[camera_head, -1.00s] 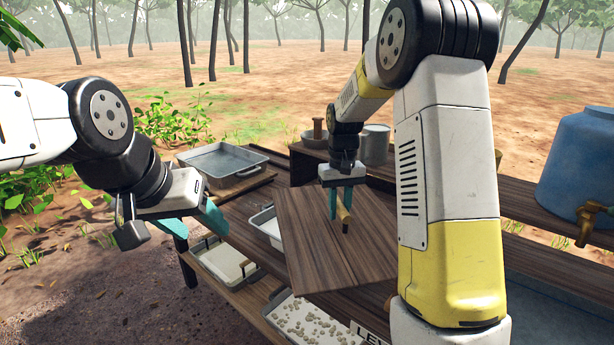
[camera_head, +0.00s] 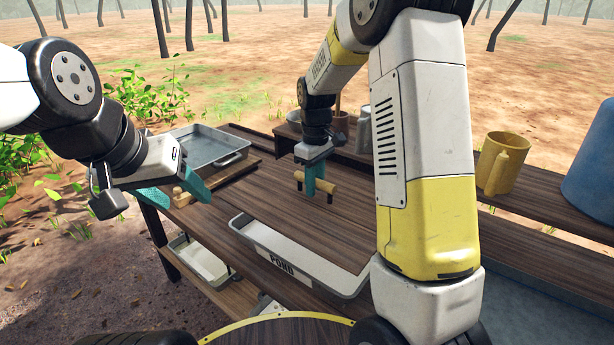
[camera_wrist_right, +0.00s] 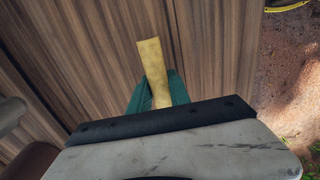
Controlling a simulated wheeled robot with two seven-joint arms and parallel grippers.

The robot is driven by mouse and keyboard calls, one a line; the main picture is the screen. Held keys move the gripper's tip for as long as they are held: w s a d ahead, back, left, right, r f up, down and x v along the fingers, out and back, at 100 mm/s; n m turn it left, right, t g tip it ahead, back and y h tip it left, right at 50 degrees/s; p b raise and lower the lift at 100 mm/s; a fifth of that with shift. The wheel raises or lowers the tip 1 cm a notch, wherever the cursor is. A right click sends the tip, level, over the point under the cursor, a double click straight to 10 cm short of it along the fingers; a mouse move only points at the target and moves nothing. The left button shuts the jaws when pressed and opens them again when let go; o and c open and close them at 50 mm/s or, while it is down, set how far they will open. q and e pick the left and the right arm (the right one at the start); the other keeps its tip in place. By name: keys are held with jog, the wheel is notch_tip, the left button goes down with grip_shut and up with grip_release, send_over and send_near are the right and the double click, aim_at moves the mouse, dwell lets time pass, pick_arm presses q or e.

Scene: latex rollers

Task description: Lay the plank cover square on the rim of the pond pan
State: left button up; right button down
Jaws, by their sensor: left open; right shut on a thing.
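The plank cover (camera_head: 285,205) is a dark brown board with a pale wooden bar handle (camera_head: 329,186). My right gripper (camera_head: 315,188) is shut on this handle, which also shows between the teal fingers in the right wrist view (camera_wrist_right: 152,65). The cover lies over much of the pond pan (camera_head: 282,262), a light grey pan labelled POND. The pan's front wall and a strip of its inside show along the cover's near edge. Whether the cover touches the rim is unclear; its far edges blend into the bench. My left gripper (camera_head: 173,191) is open, left of the cover.
A grey metal tray (camera_head: 205,148) stands at the back left of the bench. A small wooden piece (camera_head: 184,196) lies near my left gripper. A yellow mug (camera_head: 500,165) and a blue barrel (camera_head: 592,165) are at the right. A white tray (camera_head: 200,260) sits on the lower shelf.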

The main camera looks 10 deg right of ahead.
notch_tip(320, 180, down, 9)
dwell(0.8)
jog(key=shift+f, duration=0.45)
jog(key=c, duration=1.1)
grip_release()
notch_tip(320, 180, up, 8)
jog(key=shift+f, duration=0.15)
jog(key=shift+r, duration=2.5)
